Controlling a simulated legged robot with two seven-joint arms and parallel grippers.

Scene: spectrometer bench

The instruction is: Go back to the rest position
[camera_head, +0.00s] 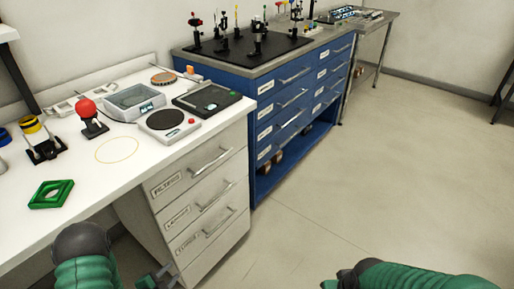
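My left gripper (162,277) shows at the bottom edge of the head view, in front of the white drawer cabinet. Its dark fingers are partly cut off by the frame, and I cannot tell if they are open or shut. No held thing shows there. It is below the tabletop and apart from the things on it. My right arm comes in at the lower right over bare floor. Its gripper fingers do not show.
The white bench (105,179) holds a green square frame (51,194), a red-topped stand (89,115), a round-plate balance (168,121) and other instruments. A blue drawer cabinet (290,110) with optics on top stands behind. The floor (385,175) at right is clear.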

